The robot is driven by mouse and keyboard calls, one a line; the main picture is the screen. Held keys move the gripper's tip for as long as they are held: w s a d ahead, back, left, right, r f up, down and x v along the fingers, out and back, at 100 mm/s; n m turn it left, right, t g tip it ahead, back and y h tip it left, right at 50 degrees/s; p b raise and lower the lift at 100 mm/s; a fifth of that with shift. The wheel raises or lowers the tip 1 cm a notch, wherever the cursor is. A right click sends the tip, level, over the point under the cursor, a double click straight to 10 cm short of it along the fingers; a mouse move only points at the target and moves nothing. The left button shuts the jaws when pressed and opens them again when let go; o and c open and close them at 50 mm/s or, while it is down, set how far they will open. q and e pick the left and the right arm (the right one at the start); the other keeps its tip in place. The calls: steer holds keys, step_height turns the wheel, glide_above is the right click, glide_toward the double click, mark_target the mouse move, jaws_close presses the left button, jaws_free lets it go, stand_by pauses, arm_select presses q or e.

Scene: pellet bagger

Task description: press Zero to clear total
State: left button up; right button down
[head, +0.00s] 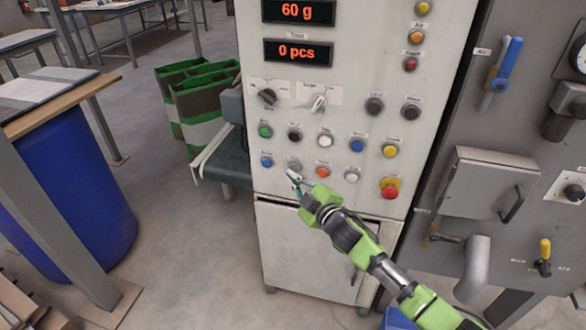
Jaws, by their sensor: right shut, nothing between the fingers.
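The control panel (335,110) is a pale upright cabinet with rows of coloured push buttons. The labels above the buttons are too small to read, so I cannot tell which one is Zero. My right gripper (295,181) is shut and empty, its tips just below a grey button (294,165) in the lower row. I cannot tell whether the tips touch the panel. The upper display (298,11) reads 60 g. The display below it (298,52), labelled Total, reads 0 pcs. My left gripper is not in view.
Close to the tips are a blue button (266,161) and a red-orange button (323,171). A large red button on yellow (390,188) sits lower right. A grey machine with a blue-handled valve (507,65) stands right. A blue barrel (70,195) stands left.

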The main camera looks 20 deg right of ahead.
steer(key=s+a+p, duration=0.1)
steer(key=s+a, duration=0.2)
steer(key=s, duration=0.2)
steer(key=shift+a+p, duration=0.2)
steer(key=shift+p, duration=0.15)
stand_by(0.9)
steer(key=s+d+f+m+g+h, duration=0.1)
steer(key=s+d+f+m+g, duration=0.15)
steer(key=s+f, duration=0.7)
steer(key=s+d+f+m+g+h, duration=0.1)
steer(key=s+f+g, duration=0.25)
steer(key=f, duration=1.15)
steer(key=s+d+f+m+g+h, duration=0.1)
steer(key=s+d+f+m+g, duration=0.1)
steer(key=s+f, duration=0.8)
steer(key=s+f+m+g, duration=0.1)
steer(key=s+f+g, duration=0.1)
steer(key=s+f, duration=0.4)
steer(key=s+f+m+g, duration=0.2)
steer(key=s+f, duration=0.5)
steer(key=s, duration=1)
steer(key=s+f+m+g, duration=0.1)
steer(key=s+f+g, duration=0.2)
steer(key=s+f, duration=0.3)
steer(key=s, duration=0.5)
steer(key=shift+s+a+f+g+h, duration=0.15)
steer(key=shift+a+g+h, duration=0.15)
steer(key=shift+a+g, duration=0.1)
